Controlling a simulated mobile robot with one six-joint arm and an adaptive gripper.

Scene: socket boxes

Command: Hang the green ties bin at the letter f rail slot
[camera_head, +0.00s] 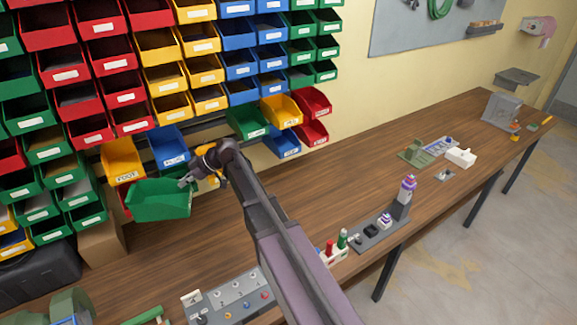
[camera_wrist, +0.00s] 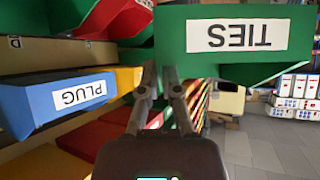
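The green ties bin (camera_head: 162,200) hangs in the air over the left part of the workbench, in front of the lower bins. Its TIES label (camera_wrist: 236,35) reads upside down in the wrist view. My gripper (camera_head: 187,181) is at the bin's upper right edge, and in the wrist view my two fingers (camera_wrist: 161,72) are close together at that edge, shut on it. A dark rail (camera_head: 212,127) shows between the blue PLUG bin (camera_head: 168,146) and a hung green bin (camera_head: 248,121). I cannot read a letter f; my arm hides part of the lower row.
An orange FOOT bin (camera_head: 122,160) hangs left of PLUG. Yellow (camera_head: 281,110), red (camera_head: 312,102) and blue (camera_head: 283,144) bins hang to the right. The workbench (camera_head: 350,185) bears small fixtures, including a grey block stand (camera_head: 385,230). Its middle is mostly clear.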

